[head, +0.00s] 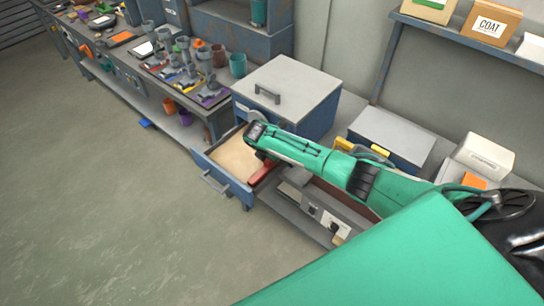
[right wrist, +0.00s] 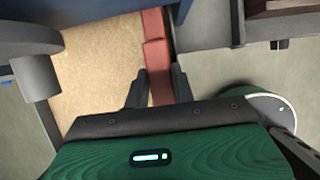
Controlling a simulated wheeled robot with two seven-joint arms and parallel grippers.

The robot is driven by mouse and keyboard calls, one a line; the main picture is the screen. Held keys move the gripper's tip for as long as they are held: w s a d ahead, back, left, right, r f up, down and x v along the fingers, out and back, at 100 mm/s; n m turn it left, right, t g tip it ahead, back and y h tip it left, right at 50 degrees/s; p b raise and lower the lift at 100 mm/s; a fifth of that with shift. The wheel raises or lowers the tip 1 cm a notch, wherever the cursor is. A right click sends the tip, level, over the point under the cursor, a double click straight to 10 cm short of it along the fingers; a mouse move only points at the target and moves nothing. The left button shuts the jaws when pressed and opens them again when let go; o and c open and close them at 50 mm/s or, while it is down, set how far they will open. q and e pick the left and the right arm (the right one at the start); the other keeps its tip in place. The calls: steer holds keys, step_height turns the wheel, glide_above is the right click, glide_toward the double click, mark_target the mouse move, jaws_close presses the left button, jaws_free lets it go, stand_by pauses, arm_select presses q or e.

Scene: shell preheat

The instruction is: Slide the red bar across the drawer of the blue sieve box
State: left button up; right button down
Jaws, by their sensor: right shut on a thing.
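The blue sieve box (head: 318,118) with a grey lid and handle stands on the bench in the head view. Its drawer (head: 222,178) is pulled out and holds pale sand-like material, also seen in the right wrist view (right wrist: 95,70). The red bar (head: 263,174) lies along the right side of the drawer. In the right wrist view the red bar (right wrist: 155,28) runs between the fingers of my right gripper (right wrist: 159,78), which is shut on it. My right arm hides part of the bar and drawer in the head view. My left gripper is not in view.
A grey-topped blue box (head: 392,135) and a white box (head: 484,156) stand to the right on the bench. Cups and tools crowd the bench at the upper left. A shelf with cartons (head: 486,25) hangs at upper right. The floor before the drawer is clear.

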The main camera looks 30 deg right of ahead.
steer(key=shift+s+d+f, duration=0.15)
steer(key=c, duration=1.2)
jaws_free()
steer(key=shift+s, duration=0.1)
steer(key=shift+o, duration=0.2)
steer(key=shift+r, duration=0.2)
steer(key=shift+r, duration=0.2)
steer(key=b+v, duration=0.2)
steer(key=v, duration=1.1)
steer(key=shift+b, duration=0.4)
